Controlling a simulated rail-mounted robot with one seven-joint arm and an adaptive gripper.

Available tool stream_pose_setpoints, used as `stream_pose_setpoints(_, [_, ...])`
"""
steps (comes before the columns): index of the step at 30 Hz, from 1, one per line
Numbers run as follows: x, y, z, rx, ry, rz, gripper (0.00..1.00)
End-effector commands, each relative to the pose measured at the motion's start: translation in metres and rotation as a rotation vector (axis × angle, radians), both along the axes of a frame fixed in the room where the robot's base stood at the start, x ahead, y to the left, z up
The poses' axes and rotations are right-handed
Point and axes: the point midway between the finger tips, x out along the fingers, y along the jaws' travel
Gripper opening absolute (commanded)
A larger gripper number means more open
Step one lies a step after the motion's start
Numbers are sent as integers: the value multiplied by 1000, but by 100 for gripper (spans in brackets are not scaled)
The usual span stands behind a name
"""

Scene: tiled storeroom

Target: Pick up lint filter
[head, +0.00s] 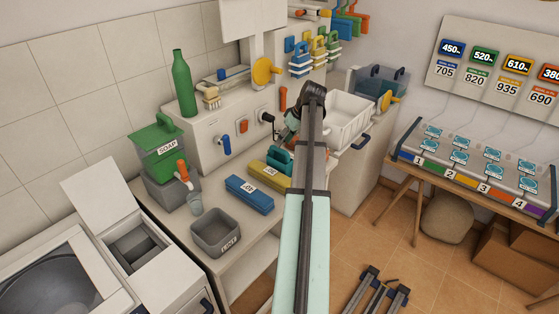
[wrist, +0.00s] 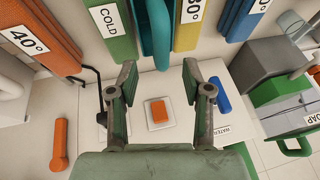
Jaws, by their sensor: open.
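No readable label marks the lint filter. A teal looped piece (wrist: 156,32), possibly the filter, stands at the top of the wrist view between the COLD block (wrist: 109,25) and a yellow block (wrist: 190,22). It also shows in the head view (head: 279,161), partly hidden by my arm. My gripper (wrist: 160,75) is open and empty, its fingers apart on both sides of the space below the teal piece. The fingers do not touch it. In the head view my arm hides most of the gripper.
A blue block (head: 249,193), a yellow block (head: 270,175) and a grey bin (head: 216,233) sit on the counter. A green soap box (head: 159,148) is at the left. The wall panel has an orange button (wrist: 158,111) and a blue lever (wrist: 221,94). A white basket (head: 350,115) is at the right.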

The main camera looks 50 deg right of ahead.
Motion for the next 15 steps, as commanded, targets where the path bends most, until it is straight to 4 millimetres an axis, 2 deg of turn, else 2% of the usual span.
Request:
stream_pose_setpoints(5, [2,2,-6,0,0,0,50])
stream_pose_setpoints(15, [14,11,-42,1,1,1,50])
